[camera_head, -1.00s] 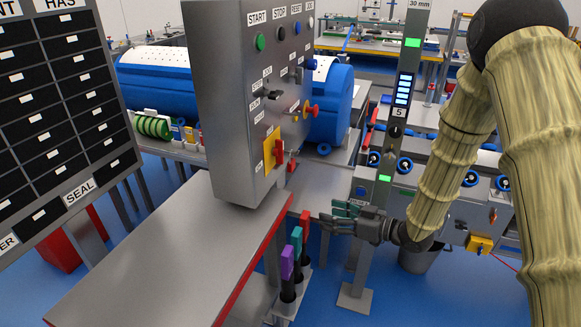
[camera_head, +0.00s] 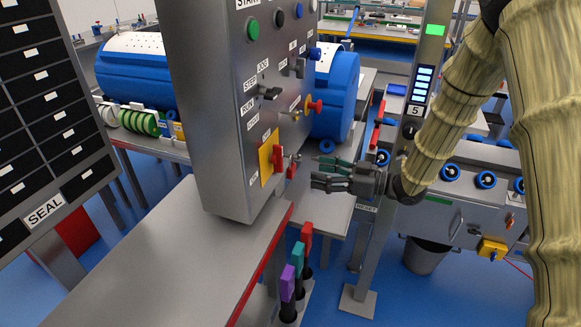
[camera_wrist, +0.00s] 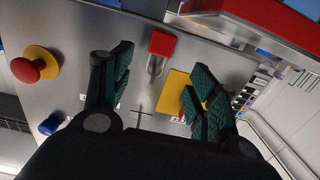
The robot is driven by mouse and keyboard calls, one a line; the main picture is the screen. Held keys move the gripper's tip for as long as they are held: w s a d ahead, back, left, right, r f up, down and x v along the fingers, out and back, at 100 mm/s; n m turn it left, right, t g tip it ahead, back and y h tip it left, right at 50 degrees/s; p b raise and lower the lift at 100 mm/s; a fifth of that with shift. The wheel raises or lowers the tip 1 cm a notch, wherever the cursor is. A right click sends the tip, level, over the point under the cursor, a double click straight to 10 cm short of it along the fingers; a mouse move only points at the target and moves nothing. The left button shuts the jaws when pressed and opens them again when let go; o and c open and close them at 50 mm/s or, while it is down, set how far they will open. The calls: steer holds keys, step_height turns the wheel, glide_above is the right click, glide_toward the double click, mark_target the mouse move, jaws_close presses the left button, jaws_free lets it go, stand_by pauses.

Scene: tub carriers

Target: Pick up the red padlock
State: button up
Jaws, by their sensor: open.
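The red padlock (camera_wrist: 162,43) shows in the wrist view as a small red block with a grey shackle, against the grey control panel. In the head view a small red piece at the panel's right edge (camera_head: 291,168) appears to be the same padlock. My gripper (camera_head: 316,172) is open and empty, just right of it, with its fingers pointing left toward the panel. In the wrist view its green-padded fingers (camera_wrist: 160,68) stand apart, with the padlock beyond and between their tips. I see no contact.
The grey panel (camera_head: 215,100) carries a red switch handle on a yellow plate (camera_head: 266,157), a red mushroom button (camera_head: 314,106) and other knobs close to my gripper. Below are a grey bench (camera_head: 150,265) and several coloured-handled tools (camera_head: 288,283). A post (camera_head: 385,200) stands right.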

mark_target(294, 167)
steer(key=p+x, duration=0.1)
steer(key=x, duration=0.2)
steer(key=shift+w+a, duration=0.15)
steer(key=shift+a, duration=0.15)
steer(key=p+x, duration=0.1)
steer(key=x, duration=0.3)
steer(key=shift+w+a+f, duration=0.1)
steer(key=shift+a+f, duration=0.1)
steer(key=shift+c, duration=0.2)
steer(key=c, duration=1.1)
